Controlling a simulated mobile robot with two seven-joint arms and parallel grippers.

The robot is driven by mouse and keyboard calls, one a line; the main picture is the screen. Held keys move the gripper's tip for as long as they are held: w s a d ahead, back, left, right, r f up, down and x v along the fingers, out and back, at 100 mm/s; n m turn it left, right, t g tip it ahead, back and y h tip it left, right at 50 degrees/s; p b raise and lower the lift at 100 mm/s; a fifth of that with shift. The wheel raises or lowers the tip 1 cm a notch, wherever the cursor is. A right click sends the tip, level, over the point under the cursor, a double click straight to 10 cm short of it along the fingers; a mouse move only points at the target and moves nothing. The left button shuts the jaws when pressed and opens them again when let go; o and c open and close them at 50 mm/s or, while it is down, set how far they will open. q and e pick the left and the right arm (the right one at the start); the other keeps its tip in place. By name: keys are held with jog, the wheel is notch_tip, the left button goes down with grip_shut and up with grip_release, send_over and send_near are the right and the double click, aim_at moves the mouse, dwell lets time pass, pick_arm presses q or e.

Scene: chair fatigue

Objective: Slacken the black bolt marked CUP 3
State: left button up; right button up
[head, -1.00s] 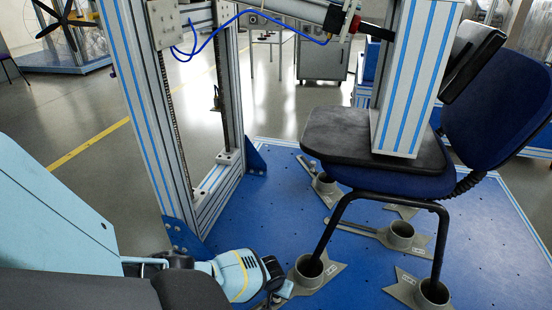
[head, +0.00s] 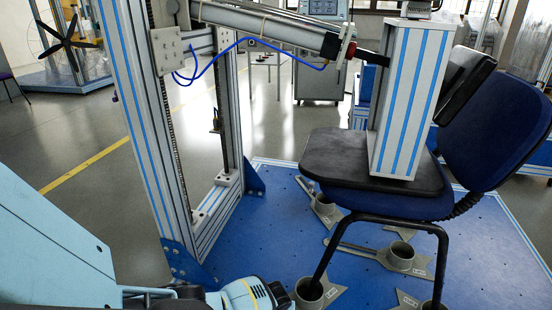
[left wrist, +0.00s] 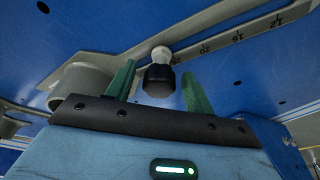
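In the left wrist view a black bolt (left wrist: 160,80) with a pale collar stands at a grey slotted arm with a printed scale. Its marking cannot be read. My left gripper (left wrist: 159,88) has its two green fingers apart, one on each side of the bolt, with gaps between. A grey cup (left wrist: 82,88) is just left of the bolt. In the head view my left arm (head: 245,294) reaches in low, beside the cup (head: 309,294) under a front chair leg; the fingers and bolt are not clear there. My right gripper is not in view.
A blue chair (head: 490,130) stands with its legs in grey cups on the blue platform (head: 240,240). Another cup (head: 400,256) is farther back. A metal frame post (head: 135,130) rises close to my left arm. A loading column (head: 410,100) presses on the seat.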

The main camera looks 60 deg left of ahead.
pick_arm(q)
jog(key=shift+m, duration=0.7)
jog(key=m, duration=0.2)
jog(key=shift+m+t+h, duration=0.3)
jog(key=shift+h, duration=0.1)
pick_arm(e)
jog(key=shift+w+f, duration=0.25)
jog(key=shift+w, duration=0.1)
pick_arm(q)
jog(key=shift+m+b, duration=0.45)
jog(key=shift+m, duration=0.15)
jog(key=shift+a+f+m+h+b, duration=0.1)
jog(key=shift+m+h+b, duration=0.25)
jog(key=shift+m, duration=1.05)
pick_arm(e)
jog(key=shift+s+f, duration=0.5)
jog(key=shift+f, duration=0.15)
